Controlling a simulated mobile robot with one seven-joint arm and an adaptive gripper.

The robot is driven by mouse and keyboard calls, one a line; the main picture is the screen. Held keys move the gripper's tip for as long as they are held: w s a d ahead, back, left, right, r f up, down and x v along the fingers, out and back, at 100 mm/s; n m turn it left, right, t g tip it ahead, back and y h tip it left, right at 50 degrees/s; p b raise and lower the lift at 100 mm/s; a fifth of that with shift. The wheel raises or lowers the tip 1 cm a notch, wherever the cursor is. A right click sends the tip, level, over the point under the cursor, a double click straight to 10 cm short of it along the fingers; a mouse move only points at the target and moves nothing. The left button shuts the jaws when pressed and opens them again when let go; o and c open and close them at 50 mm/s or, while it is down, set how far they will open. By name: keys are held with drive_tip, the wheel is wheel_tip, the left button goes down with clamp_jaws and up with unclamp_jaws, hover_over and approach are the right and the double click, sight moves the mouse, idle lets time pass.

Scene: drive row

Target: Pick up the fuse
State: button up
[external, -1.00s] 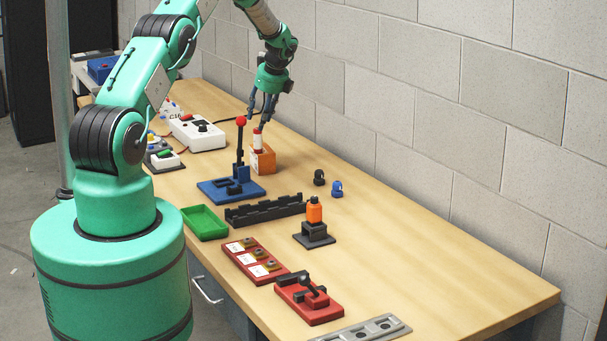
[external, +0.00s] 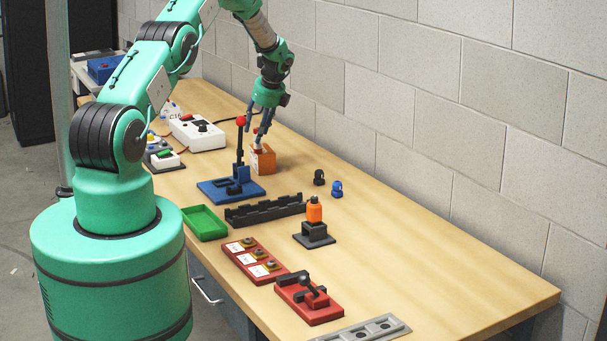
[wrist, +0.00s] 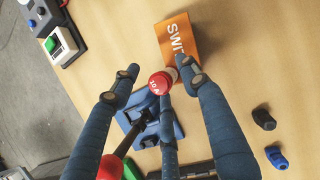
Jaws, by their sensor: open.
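The fuse (wrist: 160,82) is a white cylinder with a red cap marked "10 A", seen end-on in the wrist view. It stands upright at the orange box (wrist: 178,45) with "SWI" lettering; I cannot tell if it sits in it or beside it. My gripper (external: 259,138) points down over the fuse. Its three blue fingers are open and spread around the cap, in the wrist view too, with gaps visible.
A blue lever stand (external: 222,189) with a red knob (external: 241,121) rises close to my fingers on the left. A white control box (external: 198,134) stands behind. Black (external: 319,177) and blue (external: 336,188) small parts lie to the right. The table's right side is clear.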

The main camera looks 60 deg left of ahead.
clamp_jaws()
drive_tip(key=shift+r, duration=0.15)
drive_tip(key=shift+r+b, duration=0.3)
drive_tip(key=shift+r, duration=4.6)
